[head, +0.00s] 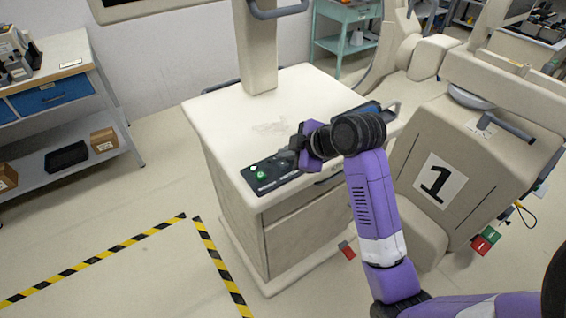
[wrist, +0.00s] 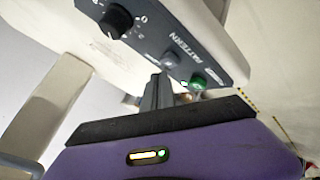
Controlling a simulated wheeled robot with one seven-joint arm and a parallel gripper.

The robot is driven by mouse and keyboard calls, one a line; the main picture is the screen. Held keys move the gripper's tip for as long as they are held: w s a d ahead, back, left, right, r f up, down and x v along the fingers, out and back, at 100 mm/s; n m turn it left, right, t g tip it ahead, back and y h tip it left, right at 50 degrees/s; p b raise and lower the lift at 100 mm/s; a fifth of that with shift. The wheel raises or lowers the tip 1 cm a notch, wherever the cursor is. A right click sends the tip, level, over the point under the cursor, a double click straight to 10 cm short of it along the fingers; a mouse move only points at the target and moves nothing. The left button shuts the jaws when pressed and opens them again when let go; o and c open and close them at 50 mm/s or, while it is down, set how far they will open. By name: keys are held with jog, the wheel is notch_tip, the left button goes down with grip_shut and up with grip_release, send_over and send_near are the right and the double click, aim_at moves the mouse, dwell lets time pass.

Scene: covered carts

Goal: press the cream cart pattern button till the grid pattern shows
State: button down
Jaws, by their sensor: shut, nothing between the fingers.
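The cream cart (head: 222,112) stands in the middle of the head view, with a dark control panel (head: 266,186) along its front top edge. In the wrist view the panel (wrist: 215,45) carries the word PATTERN, a grey button (wrist: 171,59), a green button (wrist: 198,82) and a black knob (wrist: 116,21). The green button also shows in the head view (head: 261,175). My gripper (head: 297,150) is over the panel, fingers shut and empty. In the wrist view its fingertips (wrist: 159,82) are close to the grey button; I cannot tell whether they touch it.
A screen's lower edge (head: 115,12) shows at the top left; its picture is out of view. A beige machine marked 1 (head: 440,188) stands close on the right. A shelf bench (head: 75,120) is at the left. Striped floor tape (head: 215,262) marks open floor at the front left.

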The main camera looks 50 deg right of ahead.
aim_at(286, 165)
jog(key=shift+f, duration=0.1)
jog(key=shift+f, duration=0.3)
jog(key=shift+f+b, duration=0.55)
dwell(0.9)
dwell(0.3)
jog(key=shift+r+p, duration=0.9)
jog(key=shift+r, duration=0.1)
notch_tip(286, 165, up, 5)
jog(key=p, duration=0.4)
jog(key=shift+p, duration=0.3)
dwell(0.4)
